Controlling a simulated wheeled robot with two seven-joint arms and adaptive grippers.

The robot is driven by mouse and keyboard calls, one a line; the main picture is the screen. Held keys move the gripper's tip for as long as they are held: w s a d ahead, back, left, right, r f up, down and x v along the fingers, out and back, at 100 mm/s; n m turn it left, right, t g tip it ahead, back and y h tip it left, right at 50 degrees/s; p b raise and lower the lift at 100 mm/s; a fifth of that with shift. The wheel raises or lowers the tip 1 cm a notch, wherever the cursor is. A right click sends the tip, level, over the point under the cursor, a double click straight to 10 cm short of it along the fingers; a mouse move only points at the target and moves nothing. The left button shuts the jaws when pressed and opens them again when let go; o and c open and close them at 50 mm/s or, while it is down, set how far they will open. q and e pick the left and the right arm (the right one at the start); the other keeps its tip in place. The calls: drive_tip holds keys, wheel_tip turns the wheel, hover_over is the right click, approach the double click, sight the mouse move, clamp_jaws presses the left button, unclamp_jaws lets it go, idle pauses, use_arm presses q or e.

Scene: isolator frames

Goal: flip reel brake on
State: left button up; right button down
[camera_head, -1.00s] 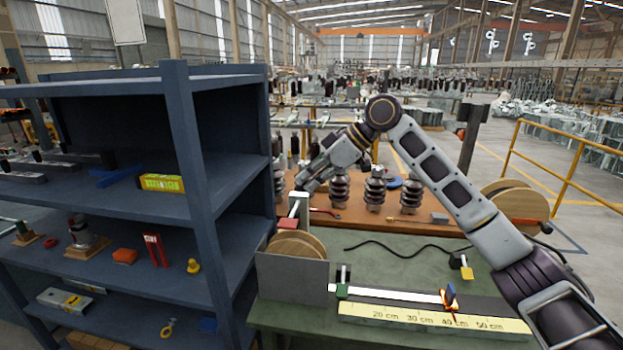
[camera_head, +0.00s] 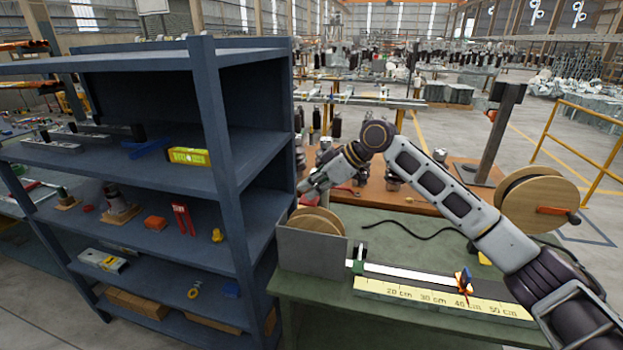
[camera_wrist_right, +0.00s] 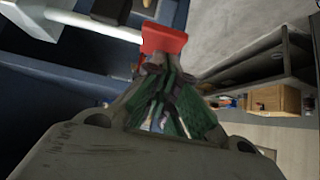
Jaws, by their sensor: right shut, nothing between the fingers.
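A wooden reel (camera_head: 318,219) sits in a grey open box (camera_head: 310,255) at the left end of the green bench. My right gripper (camera_head: 304,188) is just above and behind this reel, beside the shelf's right edge. Its fingertips are hard to make out there. In the right wrist view my right gripper (camera_wrist_right: 165,82) is shut and empty, its green finger pads together. A red block-like end (camera_wrist_right: 163,40), perhaps the brake lever's handle, lies just beyond the fingertips. I cannot tell whether they touch. A pale bar (camera_wrist_right: 95,26) runs up to it. My left gripper is not in view.
A blue shelf unit (camera_head: 215,130) stands close on the left of the gripper. A ruler strip (camera_head: 430,298) and a slider with an orange part (camera_head: 464,282) lie along the bench front. Another large reel (camera_head: 537,200) stands at the right.

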sight(312, 203)
drive_tip(key=shift+f, duration=0.2)
idle(0.3)
drive_tip(key=shift+s+a+f+n+t+b, duration=0.1)
drive_tip(key=shift+s+f+n+t+b, duration=0.1)
drive_tip(key=shift+f+t+b, duration=0.3)
drive_tip(key=shift+s+a+f+n+t+b, duration=0.1)
drive_tip(key=shift+f+n+t, duration=0.1)
drive_tip(key=shift+f, duration=0.45)
drive_tip(key=shift+f+n+t+h+b, duration=0.3)
drive_tip(key=shift+f+t+b, duration=0.15)
drive_tip(key=shift+f+t, duration=0.5)
drive_tip(key=shift+f, duration=0.4)
drive_tip(key=shift+f+p, duration=0.35)
drive_tip(key=shift+f, duration=0.1)
drive_tip(key=shift+d+f, duration=0.1)
drive_tip(key=shift+f, duration=0.15)
drive_tip(key=shift+s, duration=0.1)
